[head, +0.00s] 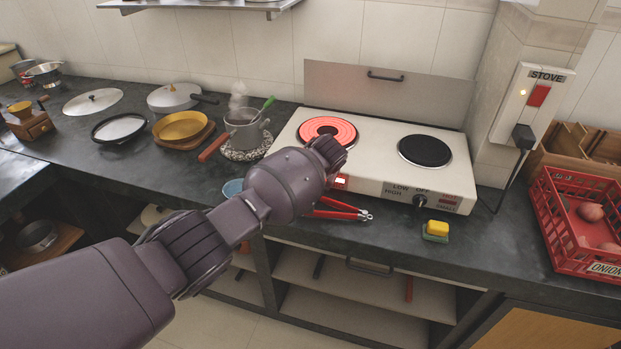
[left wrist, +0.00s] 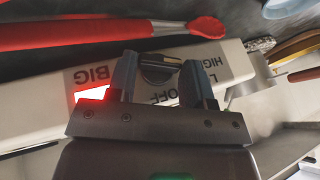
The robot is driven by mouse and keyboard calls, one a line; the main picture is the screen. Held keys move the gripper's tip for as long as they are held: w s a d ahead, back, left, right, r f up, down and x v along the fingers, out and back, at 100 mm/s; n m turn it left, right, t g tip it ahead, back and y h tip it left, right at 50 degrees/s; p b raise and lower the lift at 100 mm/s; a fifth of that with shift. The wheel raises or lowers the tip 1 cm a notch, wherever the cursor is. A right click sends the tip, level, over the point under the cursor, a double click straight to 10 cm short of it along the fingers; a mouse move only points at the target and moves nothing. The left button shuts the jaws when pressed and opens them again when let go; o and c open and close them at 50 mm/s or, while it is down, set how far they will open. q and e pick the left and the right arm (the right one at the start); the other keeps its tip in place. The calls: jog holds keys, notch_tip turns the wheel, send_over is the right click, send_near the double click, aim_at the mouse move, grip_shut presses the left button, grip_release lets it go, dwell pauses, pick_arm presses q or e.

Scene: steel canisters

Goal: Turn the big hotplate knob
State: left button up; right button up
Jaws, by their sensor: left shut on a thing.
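The white hotplate (head: 378,150) stands on the counter. Its left burner (head: 327,131) glows red and its right burner (head: 425,151) is dark. The big knob (left wrist: 160,60) shows in the left wrist view on the front panel, near the words BIG, HIGH and OFF and a lit red lamp (left wrist: 92,94). My left gripper (left wrist: 160,72) is shut on this knob, one finger on each side. In the head view my own arm hides the big knob and fingertips. The small knob (head: 420,201) is free at the right of the panel. My right gripper is not in view.
Red-handled tongs (head: 340,213) and a yellow-green sponge (head: 436,231) lie before the hotplate. A steaming pot (head: 243,131) stands left of it. A red onion crate (head: 570,240) and the stove switch (head: 525,102) are at the right.

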pick_arm(q)
jog(key=shift+f, duration=0.1)
jog(key=o, duration=0.9)
